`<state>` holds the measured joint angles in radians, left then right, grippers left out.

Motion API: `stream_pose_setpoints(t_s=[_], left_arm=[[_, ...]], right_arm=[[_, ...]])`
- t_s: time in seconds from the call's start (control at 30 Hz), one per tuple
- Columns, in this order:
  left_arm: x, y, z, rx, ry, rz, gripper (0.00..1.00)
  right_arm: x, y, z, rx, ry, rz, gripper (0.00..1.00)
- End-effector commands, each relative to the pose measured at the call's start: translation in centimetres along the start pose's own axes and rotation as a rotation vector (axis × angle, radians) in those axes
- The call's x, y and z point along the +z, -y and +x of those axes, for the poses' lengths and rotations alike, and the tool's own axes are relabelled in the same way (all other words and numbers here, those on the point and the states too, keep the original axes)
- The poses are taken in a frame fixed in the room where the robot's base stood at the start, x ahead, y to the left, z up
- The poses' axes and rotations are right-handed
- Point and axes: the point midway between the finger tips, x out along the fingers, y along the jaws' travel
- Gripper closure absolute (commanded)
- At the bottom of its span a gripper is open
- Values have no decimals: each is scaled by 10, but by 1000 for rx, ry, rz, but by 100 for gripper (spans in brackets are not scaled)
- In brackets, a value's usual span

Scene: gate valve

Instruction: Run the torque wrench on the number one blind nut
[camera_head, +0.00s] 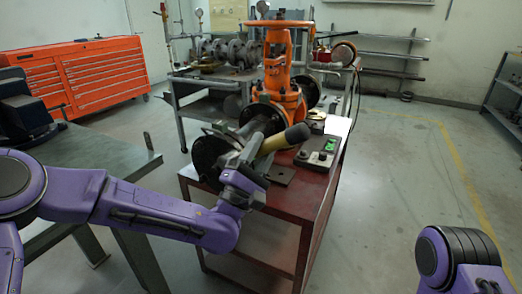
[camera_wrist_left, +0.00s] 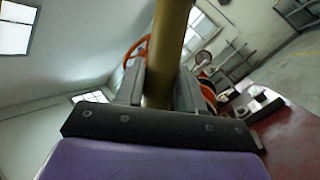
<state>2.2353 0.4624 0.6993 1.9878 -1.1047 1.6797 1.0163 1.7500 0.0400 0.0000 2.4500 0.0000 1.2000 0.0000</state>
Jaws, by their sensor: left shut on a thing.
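The orange gate valve (camera_head: 278,97) stands on the dark red cart, with a dark blind flange (camera_head: 208,158) on its near left side. My left gripper (camera_head: 250,152) is in front of the valve and shut on the torque wrench (camera_head: 285,140), whose tan, yellowish handle points up and right. In the left wrist view the yellowish wrench shaft (camera_wrist_left: 166,50) runs between the two fingers (camera_wrist_left: 160,88). The wrench's working end and the flange nuts are hidden or too small, so I cannot tell whether it sits on the number one nut. My right gripper is out of view.
The red cart top (camera_head: 312,172) has a grey device with a green display (camera_head: 318,150) to the right of the wrench. A grey table (camera_head: 95,150) stands at left, an orange tool cabinet (camera_head: 85,75) behind it. The floor at right is clear.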

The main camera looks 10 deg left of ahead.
Motion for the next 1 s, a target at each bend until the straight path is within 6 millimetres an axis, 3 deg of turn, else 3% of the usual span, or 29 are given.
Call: stream_pose_setpoints(t_s=[1.0], left_arm=[[1, -1, 2, 5, 3, 0, 100]], right_arm=[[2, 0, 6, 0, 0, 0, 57]])
